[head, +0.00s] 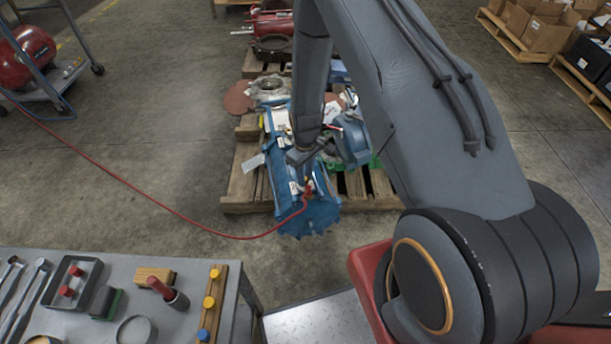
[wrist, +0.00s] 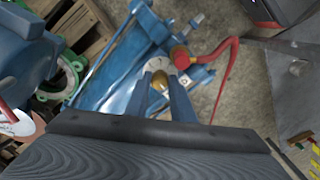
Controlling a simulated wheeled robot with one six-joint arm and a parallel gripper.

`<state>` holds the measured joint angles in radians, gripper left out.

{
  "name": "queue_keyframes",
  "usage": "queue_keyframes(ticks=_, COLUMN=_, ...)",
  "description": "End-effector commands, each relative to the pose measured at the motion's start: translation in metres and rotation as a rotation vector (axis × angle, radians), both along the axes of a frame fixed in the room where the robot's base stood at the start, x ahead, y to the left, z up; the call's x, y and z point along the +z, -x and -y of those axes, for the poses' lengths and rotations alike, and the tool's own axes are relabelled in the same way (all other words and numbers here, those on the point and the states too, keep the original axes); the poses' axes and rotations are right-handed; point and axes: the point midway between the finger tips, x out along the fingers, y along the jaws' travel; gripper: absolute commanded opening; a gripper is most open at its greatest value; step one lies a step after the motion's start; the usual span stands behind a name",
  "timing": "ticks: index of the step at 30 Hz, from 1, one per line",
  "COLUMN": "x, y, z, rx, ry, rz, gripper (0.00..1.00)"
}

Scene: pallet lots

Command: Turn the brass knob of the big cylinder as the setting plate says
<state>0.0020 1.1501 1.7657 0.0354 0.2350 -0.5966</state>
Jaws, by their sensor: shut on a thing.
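The big blue cylinder (head: 287,205) lies on a wooden pallet, its near end toward me. In the wrist view the blue cylinder body (wrist: 122,75) fills the middle. My gripper (wrist: 160,92) is shut on the brass knob (wrist: 159,79), one finger on each side of it. A pale round dial (wrist: 156,63) with small marks shows just beyond the knob. A small white plate (wrist: 184,82) with dark marks, too small to read, sits right of the fingers. In the head view my wrist hides the knob.
A red hose (head: 160,203) runs across the floor to a red fitting (wrist: 180,56) close beside the knob. The wooden pallet (head: 245,197) holds other parts, including a green ring (wrist: 70,75). A grey workbench (head: 190,265) with tools stands at the lower left. Floor left of the pallet is clear apart from the hose.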

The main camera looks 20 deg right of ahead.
Motion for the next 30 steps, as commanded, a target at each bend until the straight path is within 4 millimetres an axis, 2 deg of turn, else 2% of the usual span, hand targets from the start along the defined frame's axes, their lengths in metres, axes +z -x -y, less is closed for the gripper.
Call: queue_keyframes(ticks=30, x=-0.0003, y=-0.0002, z=-0.0007, rx=-0.908, ry=0.067, rz=-0.005, gripper=0.0)
